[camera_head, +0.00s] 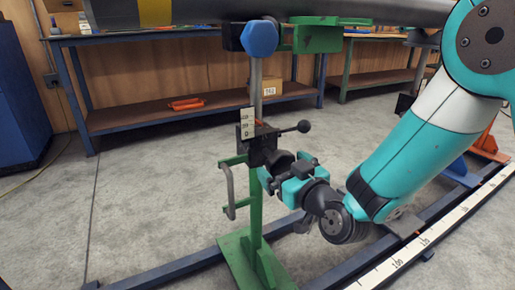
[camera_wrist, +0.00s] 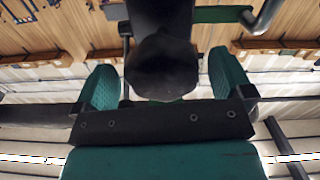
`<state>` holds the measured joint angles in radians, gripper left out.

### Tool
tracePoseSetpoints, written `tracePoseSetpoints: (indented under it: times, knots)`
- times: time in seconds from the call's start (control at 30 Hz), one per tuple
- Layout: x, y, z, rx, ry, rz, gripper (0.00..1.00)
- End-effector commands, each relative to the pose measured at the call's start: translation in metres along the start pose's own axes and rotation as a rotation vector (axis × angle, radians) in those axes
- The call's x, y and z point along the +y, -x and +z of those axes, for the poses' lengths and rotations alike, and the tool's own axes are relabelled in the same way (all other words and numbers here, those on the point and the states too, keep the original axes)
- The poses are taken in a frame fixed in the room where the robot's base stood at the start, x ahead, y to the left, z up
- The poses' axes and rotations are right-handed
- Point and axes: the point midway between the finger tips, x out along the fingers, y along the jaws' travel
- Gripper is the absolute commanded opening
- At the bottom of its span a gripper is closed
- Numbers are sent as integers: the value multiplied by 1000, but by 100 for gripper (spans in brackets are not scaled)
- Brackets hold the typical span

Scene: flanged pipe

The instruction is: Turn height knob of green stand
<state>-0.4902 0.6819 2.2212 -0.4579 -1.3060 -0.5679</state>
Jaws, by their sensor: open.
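The green stand (camera_head: 255,215) stands upright on the floor, with a grey post and a black clamp block (camera_head: 262,146) partway up. A dark round knob (camera_head: 281,160) shows on the block's right side, partly hidden by my gripper. My gripper (camera_head: 284,174) is at that knob, reaching in from the lower right. In the wrist view, the black knob (camera_wrist: 162,68) lies between the two teal fingers of my gripper (camera_wrist: 163,82). The fingers are open, with visible gaps on both sides of the knob.
A black lever with a ball end (camera_head: 303,126) sticks out right, just above my gripper. A grey handle (camera_head: 230,192) is on the stand's left. A large pipe (camera_head: 390,12) runs overhead. Blue floor rails (camera_head: 180,270) cross the base. A workbench (camera_head: 190,115) stands behind.

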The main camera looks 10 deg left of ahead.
Motion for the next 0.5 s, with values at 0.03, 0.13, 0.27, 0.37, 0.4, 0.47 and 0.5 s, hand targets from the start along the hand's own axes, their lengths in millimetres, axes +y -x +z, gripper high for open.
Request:
tracePoseSetpoints:
  times: [0.03, 0.13, 0.27, 0.37, 0.4, 0.47, 0.5]
  knots:
    - [3, -2, -2, -3, 0, 7, 98]
    - [6, -4, -1, -1, 0, 14, 98]
    - [5, -6, 1, -1, -1, 14, 98]
    - [2, -7, 1, 0, 0, 9, 98]
    - [1, -7, 0, 0, -1, 8, 98]
    - [1, -7, 0, 0, 0, 7, 98]
    - [0, -7, 0, 0, 0, 7, 89]
